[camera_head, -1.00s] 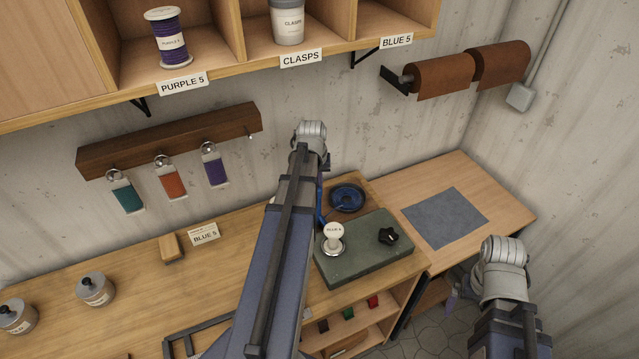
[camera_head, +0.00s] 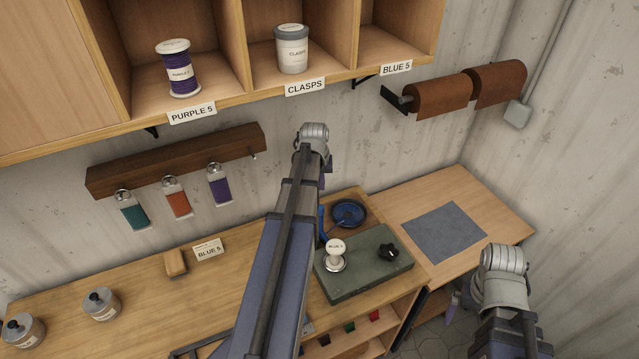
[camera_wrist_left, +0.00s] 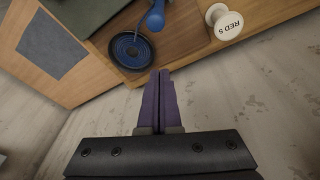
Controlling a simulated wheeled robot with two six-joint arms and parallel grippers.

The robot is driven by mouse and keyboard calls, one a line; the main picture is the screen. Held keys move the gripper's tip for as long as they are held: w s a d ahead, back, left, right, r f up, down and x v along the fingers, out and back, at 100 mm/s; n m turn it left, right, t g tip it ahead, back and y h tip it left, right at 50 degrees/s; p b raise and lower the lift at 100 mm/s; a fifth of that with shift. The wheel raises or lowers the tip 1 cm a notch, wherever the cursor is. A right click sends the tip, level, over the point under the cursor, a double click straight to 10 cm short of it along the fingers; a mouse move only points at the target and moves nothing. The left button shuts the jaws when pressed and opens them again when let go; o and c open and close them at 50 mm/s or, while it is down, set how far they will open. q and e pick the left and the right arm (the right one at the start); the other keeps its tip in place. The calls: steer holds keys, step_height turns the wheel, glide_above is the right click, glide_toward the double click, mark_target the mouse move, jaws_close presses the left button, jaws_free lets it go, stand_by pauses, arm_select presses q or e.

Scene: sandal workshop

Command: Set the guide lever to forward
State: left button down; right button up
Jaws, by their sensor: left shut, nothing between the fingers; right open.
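A blue lever (camera_head: 322,222) stands beside a dark blue round dish (camera_head: 348,213) at the back of the bench, partly hidden by my left arm. In the left wrist view the lever's rounded end (camera_wrist_left: 155,20) shows above the dish (camera_wrist_left: 131,50). My left gripper (camera_head: 326,168) is mostly hidden behind its own wrist in the head view. In the wrist view its purple fingers (camera_wrist_left: 160,75) are shut and empty, with their tips near the dish's edge, apart from the lever. My right gripper (camera_head: 454,300) is at the lower right, open, largely hidden by its wrist.
A grey-green box (camera_head: 365,262) with a black knob (camera_head: 389,252) and a white-topped spool (camera_head: 335,250) sits in front of the dish. A RED 5 spool (camera_wrist_left: 225,22) is near the lever. A grey mat (camera_head: 444,232) lies right. Shelf (camera_head: 235,98) overhangs.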

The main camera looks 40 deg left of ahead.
arm_select(q)
steer(key=p+v, duration=0.1)
steer(key=v, duration=0.1)
steer(key=p+v, duration=0.3)
steer(key=shift+s+d+r, duration=0.25)
steer(key=shift+d, duration=0.1)
steer(key=shift+f, duration=0.1)
steer(key=s+d+f+m+b, duration=0.15)
steer(key=d+f+b, duration=0.25)
steer(key=d, duration=0.4)
steer(key=d+f+m+g+b, duration=0.15)
steer(key=d+f+b, duration=0.25)
steer(key=d, duration=0.4)
steer(key=s+d+f+m+b, duration=0.1)
steer(key=d+f+m+b, duration=0.25)
steer(key=d, duration=0.35)
steer(key=s+d+f+m+b, duration=0.2)
steer(key=s+d+f+b, duration=0.2)
steer(key=d, duration=0.4)
steer(key=s+d+f+m+b, duration=0.2)
steer(key=s+d+f+b, duration=0.3)
steer(key=d, duration=0.3)
steer(key=shift+s+f+g+b, duration=0.3)
steer(key=shift+s+f+g, duration=0.15)
steer(key=shift+f, duration=0.1)
